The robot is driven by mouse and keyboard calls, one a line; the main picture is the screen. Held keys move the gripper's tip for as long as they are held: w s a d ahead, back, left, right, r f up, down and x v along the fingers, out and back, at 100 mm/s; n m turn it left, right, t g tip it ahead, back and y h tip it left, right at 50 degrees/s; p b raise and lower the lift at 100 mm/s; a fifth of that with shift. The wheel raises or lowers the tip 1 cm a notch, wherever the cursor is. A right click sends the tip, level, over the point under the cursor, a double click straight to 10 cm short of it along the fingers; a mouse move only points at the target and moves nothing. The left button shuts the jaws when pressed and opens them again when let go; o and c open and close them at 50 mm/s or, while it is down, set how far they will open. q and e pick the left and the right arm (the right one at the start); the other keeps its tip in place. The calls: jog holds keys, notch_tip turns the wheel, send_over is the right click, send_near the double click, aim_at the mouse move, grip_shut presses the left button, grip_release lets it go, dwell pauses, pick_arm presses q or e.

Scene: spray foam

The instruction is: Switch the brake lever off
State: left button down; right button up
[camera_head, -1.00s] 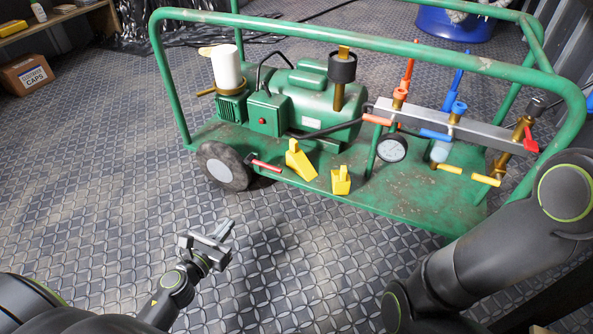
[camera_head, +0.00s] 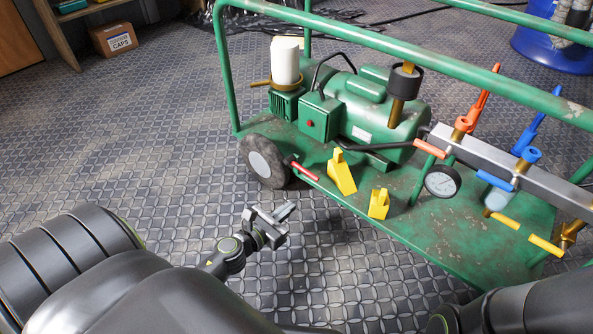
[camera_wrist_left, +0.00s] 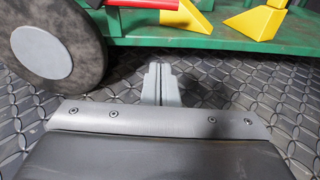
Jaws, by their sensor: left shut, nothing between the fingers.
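The brake lever (camera_head: 304,171) has a red handle and sticks out beside the cart's front wheel (camera_head: 266,162), along the edge of the green deck. My left gripper (camera_head: 284,212) is shut and empty. It is over the floor in front of the cart, below and left of the lever in the head view, and apart from it. In the left wrist view the shut fingers (camera_wrist_left: 161,84) point toward the cart's deck edge. A red handle (camera_wrist_left: 140,4) beside the wheel shows at the top edge, partly cut off. My right gripper is out of view.
The green cart (camera_head: 470,245) carries a motor, a pressure gauge (camera_head: 442,181) and a pipe with coloured valves. Two yellow wedges (camera_head: 341,174) stand near the lever. A green rail (camera_head: 400,45) runs above. Patterned floor in front of the wheel is free.

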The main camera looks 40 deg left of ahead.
aim_at(316, 186)
pick_arm(q)
jog(key=w, duration=0.3)
jog(key=w+f, duration=0.1)
jog(key=w, duration=0.5)
jog(key=shift+w+d+f, duration=0.15)
jog(key=shift+w+d, duration=0.15)
jog(key=shift+d, duration=0.05)
jog(key=shift+s+r+p, duration=0.2)
jog(key=shift+r+p, duration=0.45)
jog(key=shift+s+r+p, duration=0.25)
jog(key=shift+r+p, duration=0.35)
jog(key=shift+r, duration=0.1)
jog(key=shift+s+r+p, duration=0.2)
jog(key=shift+r+p, duration=0.45)
jog(key=shift+d+r+n+p, duration=0.1)
jog(key=shift+r+n+p, duration=0.2)
